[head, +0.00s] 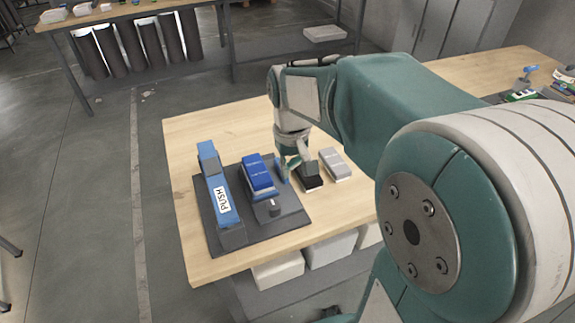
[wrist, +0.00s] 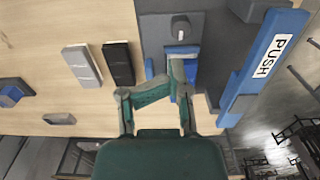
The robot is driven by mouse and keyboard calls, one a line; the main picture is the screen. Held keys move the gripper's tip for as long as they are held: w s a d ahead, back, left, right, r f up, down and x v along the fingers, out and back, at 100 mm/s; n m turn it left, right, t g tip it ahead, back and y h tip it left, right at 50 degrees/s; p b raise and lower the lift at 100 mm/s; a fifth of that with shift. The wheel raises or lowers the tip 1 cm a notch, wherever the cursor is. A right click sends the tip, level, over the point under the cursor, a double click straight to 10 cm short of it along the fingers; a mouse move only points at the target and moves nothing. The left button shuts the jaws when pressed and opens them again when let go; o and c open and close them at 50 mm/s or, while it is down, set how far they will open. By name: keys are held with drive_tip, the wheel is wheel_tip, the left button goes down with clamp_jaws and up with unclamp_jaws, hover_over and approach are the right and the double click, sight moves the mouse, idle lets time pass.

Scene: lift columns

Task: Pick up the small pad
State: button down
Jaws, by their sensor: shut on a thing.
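My gripper (wrist: 176,72) is low over the right part of a dark board, its fingers closed together over a blue piece (wrist: 190,70). Most of that piece is hidden by the fingers, so I cannot tell its full shape or whether it is clear of the board. In the head view my gripper (head: 290,170) is just right of a blue block (head: 259,170) on the board, with a little blue showing beside the fingers. A black block (head: 309,180) and a grey block (head: 335,163) lie on the table to the right. No label shows which is the small pad.
The dark board (head: 290,215) carries a long blue lever marked PUSH (head: 221,200) and a small knob (head: 274,208). The wooden table (head: 190,140) is bare behind the board. A blue-grey object (wrist: 14,92) and a grey piece (wrist: 60,119) lie at the wrist view's left.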

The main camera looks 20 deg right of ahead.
drive_tip(key=shift+c, duration=1.4)
unclamp_jaws()
drive_tip(key=shift+a, duration=0.3)
drive_tip(key=shift+d, duration=0.1)
